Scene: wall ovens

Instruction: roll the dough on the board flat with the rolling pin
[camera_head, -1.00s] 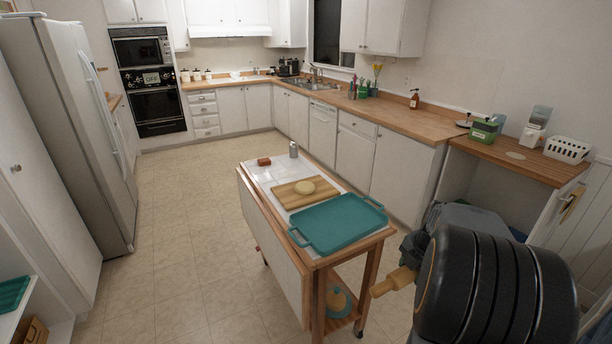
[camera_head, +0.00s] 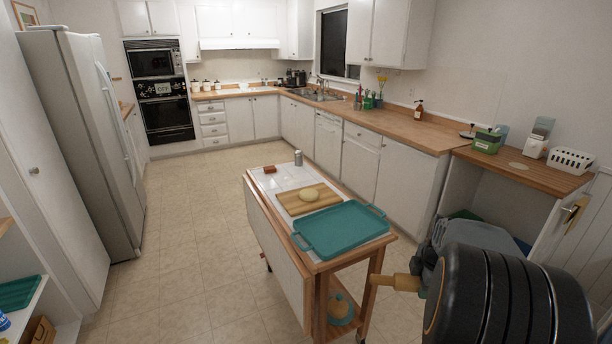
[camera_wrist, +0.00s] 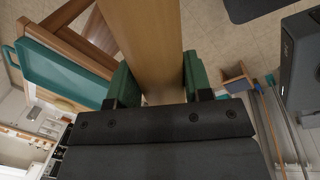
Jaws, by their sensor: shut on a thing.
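The dough (camera_head: 309,195) is a pale rounded lump on the wooden board (camera_head: 289,205), which lies on top of the cart. The rolling pin (camera_head: 396,282) is held by my gripper, to the right of the cart and apart from the dough. In the wrist view the pin (camera_wrist: 146,40) runs up between the green finger pads of my gripper (camera_wrist: 153,92), which is shut on it.
A teal tray (camera_head: 342,229) lies on the near end of the cart (camera_head: 275,235). A red block (camera_head: 270,169) and a grey can (camera_head: 298,157) stand at its far end. A teal pot (camera_head: 341,308) sits on the lower shelf. The floor (camera_head: 200,250) left of the cart is clear.

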